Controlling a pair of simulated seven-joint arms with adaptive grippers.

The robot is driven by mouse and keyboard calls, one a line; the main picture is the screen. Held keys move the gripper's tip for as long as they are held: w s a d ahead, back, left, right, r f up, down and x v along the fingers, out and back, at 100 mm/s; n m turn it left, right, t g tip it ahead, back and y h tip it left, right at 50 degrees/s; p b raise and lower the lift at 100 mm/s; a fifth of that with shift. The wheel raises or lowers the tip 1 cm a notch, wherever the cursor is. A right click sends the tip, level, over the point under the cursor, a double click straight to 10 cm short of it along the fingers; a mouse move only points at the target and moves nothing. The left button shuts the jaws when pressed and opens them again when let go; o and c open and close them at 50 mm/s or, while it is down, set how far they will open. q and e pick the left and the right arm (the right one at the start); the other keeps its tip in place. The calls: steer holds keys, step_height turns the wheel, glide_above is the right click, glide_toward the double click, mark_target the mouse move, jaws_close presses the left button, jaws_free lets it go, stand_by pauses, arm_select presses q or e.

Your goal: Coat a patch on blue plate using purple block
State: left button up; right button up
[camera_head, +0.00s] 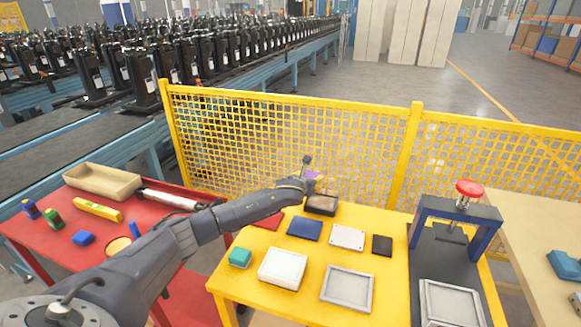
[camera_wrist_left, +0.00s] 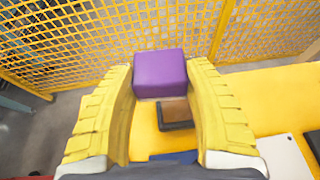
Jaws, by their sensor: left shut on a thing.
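My left gripper (camera_head: 314,180) is shut on the purple block (camera_wrist_left: 160,73), which sits between the yellow fingertips in the left wrist view. In the head view only a small bit of the purple block (camera_head: 312,174) shows. The gripper is in the air, near the far edge of the yellow table and by the fence. The blue plate (camera_head: 304,229) lies flat on the yellow table, nearer than the gripper and apart from it. Only a strip of the blue plate (camera_wrist_left: 176,157) shows at the bottom of the left wrist view. My right gripper is not in view.
A dark-rimmed brown tray (camera_head: 321,205) stands just below the gripper. A white plate (camera_head: 347,237), a black plate (camera_head: 382,245), a white box (camera_head: 283,267) and a teal block (camera_head: 240,257) share the yellow table (camera_head: 303,303). A yellow mesh fence (camera_head: 280,130) rises behind.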

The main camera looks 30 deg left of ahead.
arm_select(q)
glide_above(320, 205)
steer(key=f, duration=0.1)
steer(key=d+f, duration=0.1)
steer(key=shift+s+f, duration=0.15)
steer(key=shift+f, duration=0.15)
steer(key=shift+d+f+y, duration=0.1)
steer(key=shift+d+y, duration=0.1)
steer(key=shift+y, duration=0.1)
steer(key=shift+w+n, duration=0.25)
steer(key=shift+n, duration=0.05)
steer(key=shift+a, duration=0.65)
steer(key=shift+f, duration=2.75)
steer(key=shift+f, duration=0.55)
steer(key=shift+r, duration=3.5)
